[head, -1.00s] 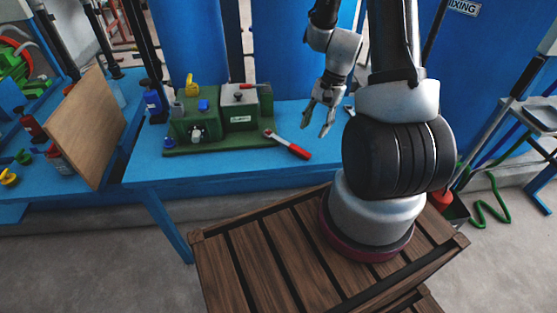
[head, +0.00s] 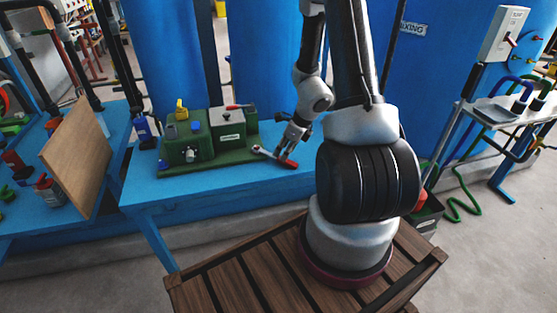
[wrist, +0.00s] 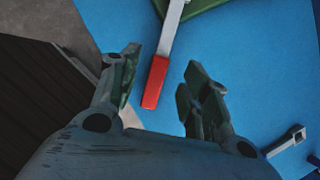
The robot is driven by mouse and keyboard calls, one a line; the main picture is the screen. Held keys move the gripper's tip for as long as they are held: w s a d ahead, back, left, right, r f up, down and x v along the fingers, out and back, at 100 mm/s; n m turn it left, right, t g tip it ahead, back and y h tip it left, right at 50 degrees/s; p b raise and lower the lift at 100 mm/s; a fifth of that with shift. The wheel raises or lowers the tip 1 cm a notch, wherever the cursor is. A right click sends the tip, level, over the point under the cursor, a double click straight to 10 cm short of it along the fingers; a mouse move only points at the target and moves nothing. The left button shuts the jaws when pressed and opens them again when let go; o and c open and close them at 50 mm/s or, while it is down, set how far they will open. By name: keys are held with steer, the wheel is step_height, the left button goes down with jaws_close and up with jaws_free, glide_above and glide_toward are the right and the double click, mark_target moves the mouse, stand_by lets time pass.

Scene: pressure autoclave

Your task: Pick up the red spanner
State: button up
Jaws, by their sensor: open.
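The red spanner (head: 288,163) lies on the blue table, its grey metal end beside the green base of the machine and its red handle toward the table's front edge. In the wrist view, the red handle (wrist: 155,84) lies between my two fingers, with a gap on each side. My gripper (head: 283,150) is low over the spanner in the head view, pointing down. It also shows open and empty in the wrist view (wrist: 160,68). In the head view, the fingers partly cover the spanner; I cannot tell the exact height of the fingertips above the table.
The green machine (head: 190,150) stands just left of the spanner. A second grey metal tool (wrist: 285,142) lies at the lower right in the wrist view. A blue bottle (head: 143,130) and a wooden board (head: 77,155) are farther left. The front strip of the blue table (head: 215,184) is clear.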

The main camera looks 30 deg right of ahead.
mark_target(279, 157)
steer(key=x, duration=0.4)
steer(key=shift+w+a+f, duration=0.1)
steer(key=shift+w+f, duration=0.05)
steer(key=shift+w, duration=0.1)
jaws_close()
step_height(279, 157, up, 10)
stand_by(0.5)
